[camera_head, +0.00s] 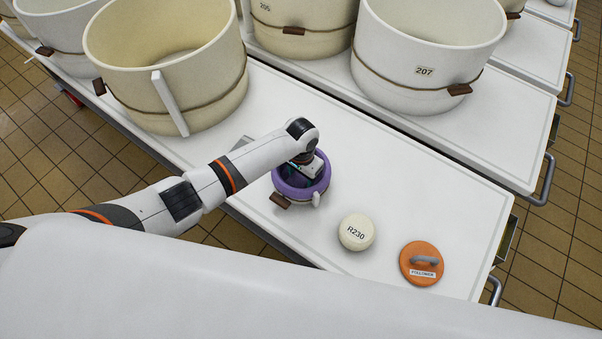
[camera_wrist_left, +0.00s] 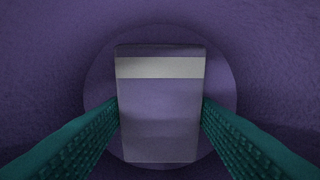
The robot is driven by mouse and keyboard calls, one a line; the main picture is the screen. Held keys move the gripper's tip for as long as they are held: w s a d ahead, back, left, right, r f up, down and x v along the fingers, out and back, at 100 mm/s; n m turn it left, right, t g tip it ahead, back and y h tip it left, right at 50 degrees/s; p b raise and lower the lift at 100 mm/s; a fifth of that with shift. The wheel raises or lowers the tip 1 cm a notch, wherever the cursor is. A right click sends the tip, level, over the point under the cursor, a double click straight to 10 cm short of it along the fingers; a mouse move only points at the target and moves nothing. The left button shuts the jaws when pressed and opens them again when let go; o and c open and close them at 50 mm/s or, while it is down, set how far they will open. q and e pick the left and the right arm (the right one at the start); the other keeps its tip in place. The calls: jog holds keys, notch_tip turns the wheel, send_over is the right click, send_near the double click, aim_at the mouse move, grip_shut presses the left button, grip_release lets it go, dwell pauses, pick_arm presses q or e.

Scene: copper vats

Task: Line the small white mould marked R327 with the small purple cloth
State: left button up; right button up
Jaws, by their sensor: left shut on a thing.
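A small round mould (camera_head: 285,201) stands on the white table, with a brown tag on its near side. Its marking cannot be read. The purple cloth (camera_head: 320,188) covers its rim and goes down inside. My left gripper (camera_head: 296,172) reaches down into the mould from above. In the left wrist view the purple cloth (camera_wrist_left: 50,60) surrounds the picture as a round wall and floor. The two green fingers (camera_wrist_left: 160,115) are shut on a flat-sided rectangular block (camera_wrist_left: 160,135) with a pale band. How deep the block sits is unclear. My right gripper is not in view.
A cream round piece marked R230 (camera_head: 356,232) and an orange lid marked FOLLOWER (camera_head: 422,264) with a grey handle lie to the right on the table (camera_head: 400,185). Large vats (camera_head: 428,60) stand behind.

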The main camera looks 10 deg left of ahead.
pick_arm(q)
jog(key=shift+s+f, duration=0.15)
jog(key=shift+f, duration=0.05)
jog(key=o, duration=1.1)
jog(key=shift+c, duration=0.2)
jog(key=shift+r, duration=0.15)
notch_tip(320, 180, up, 12)
jog(key=p, duration=0.2)
